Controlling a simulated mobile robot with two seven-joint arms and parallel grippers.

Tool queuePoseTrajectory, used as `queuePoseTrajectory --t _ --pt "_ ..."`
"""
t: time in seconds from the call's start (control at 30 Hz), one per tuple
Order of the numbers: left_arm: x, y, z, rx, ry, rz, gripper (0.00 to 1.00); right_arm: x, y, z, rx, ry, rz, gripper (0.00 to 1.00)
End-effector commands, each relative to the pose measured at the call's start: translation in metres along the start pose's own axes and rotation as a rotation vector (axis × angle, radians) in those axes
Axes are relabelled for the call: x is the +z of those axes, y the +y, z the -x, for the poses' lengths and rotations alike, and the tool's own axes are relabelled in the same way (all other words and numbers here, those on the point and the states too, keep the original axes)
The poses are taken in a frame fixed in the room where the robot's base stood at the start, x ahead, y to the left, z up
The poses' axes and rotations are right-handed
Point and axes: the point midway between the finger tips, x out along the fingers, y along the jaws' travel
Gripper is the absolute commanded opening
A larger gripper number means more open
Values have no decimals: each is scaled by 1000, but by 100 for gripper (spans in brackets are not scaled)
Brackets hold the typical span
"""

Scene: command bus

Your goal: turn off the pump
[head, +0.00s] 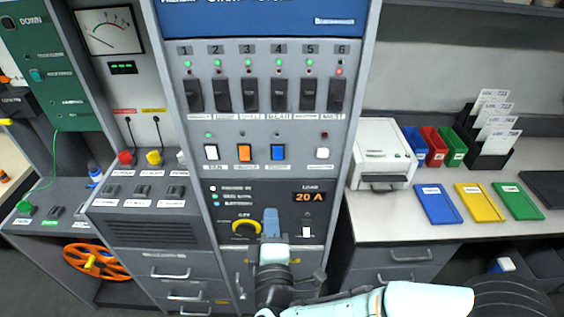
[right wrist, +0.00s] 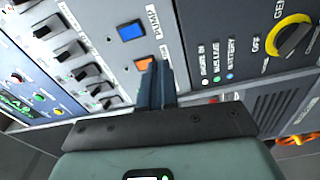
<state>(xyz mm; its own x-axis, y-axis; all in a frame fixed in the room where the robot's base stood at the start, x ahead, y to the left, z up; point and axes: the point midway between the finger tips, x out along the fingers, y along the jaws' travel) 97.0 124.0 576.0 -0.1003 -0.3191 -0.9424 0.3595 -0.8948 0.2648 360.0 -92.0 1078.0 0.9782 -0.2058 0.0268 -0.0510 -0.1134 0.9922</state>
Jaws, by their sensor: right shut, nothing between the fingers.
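A blue rocker switch (head: 278,152) sits in the middle row of the central panel, and in the right wrist view the blue switch (right wrist: 131,31) has a label beside it that seems to read PUMP. To its left in the head view is an orange switch (head: 245,153); the orange switch (right wrist: 144,62) is partly covered by my fingers in the wrist view. My right gripper (head: 271,222) is shut and empty, in front of the panel below the switches. Its fingers (right wrist: 155,80) point at the panel, with no clear contact. My left gripper is out of view.
A yellow-ringed rotary knob (head: 246,229) is just left of my right gripper. Black breaker levers (head: 250,94) line the panel above. A load display (head: 310,197) reads 20 A. A counter with a white printer (head: 383,155) and coloured trays (head: 437,204) stands right.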

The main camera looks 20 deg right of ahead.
Motion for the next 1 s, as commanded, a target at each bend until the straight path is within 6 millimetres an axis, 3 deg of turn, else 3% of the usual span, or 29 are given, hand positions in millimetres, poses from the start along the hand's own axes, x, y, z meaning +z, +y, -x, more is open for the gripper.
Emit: queuePoseTrajectory --t 0.1,0.2,0.63,0.77,1.0 --pt "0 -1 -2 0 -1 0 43 3 31 13 68 -36 71 0" --pt "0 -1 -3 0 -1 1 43 6 44 18 93 -59 110 0" --pt "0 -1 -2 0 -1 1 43 8 48 19 100 -68 127 0" --pt "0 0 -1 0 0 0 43 8 49 9 100 -70 127 0" --pt "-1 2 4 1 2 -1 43 11 54 -36 101 -71 127 0"
